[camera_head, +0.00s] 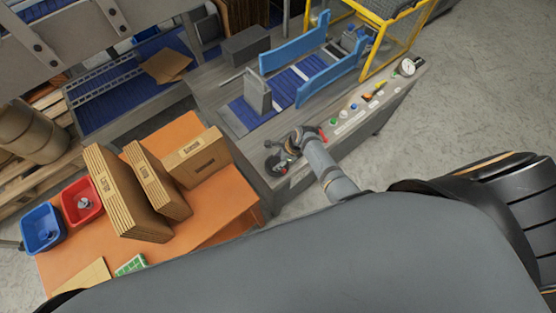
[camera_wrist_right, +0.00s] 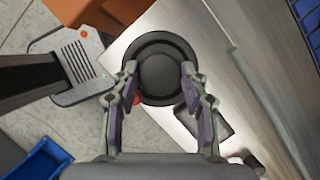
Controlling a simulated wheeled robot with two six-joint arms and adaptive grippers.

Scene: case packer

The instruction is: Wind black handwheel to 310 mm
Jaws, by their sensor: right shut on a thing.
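The black handwheel (camera_wrist_right: 160,68) is round and dark, with a raised hub, and sits on the machine's front panel. In the wrist view my right gripper (camera_wrist_right: 160,75) has a finger on each side of it, shut on it. In the head view the right gripper (camera_head: 287,150) is at the near left end of the panel, and the handwheel (camera_head: 277,164) is partly hidden beneath it. A small red part (camera_wrist_right: 136,98) shows beside the wheel. I cannot read any position in mm. My left gripper is not in view.
The grey panel (camera_head: 350,122) carries several buttons and a round gauge (camera_head: 408,67). Blue guide plates (camera_head: 294,52) and a yellow frame (camera_head: 403,41) stand behind. An orange table (camera_head: 222,207) with cartons (camera_head: 125,195), a red bin (camera_head: 82,203) and a blue bin (camera_head: 42,228) lies left.

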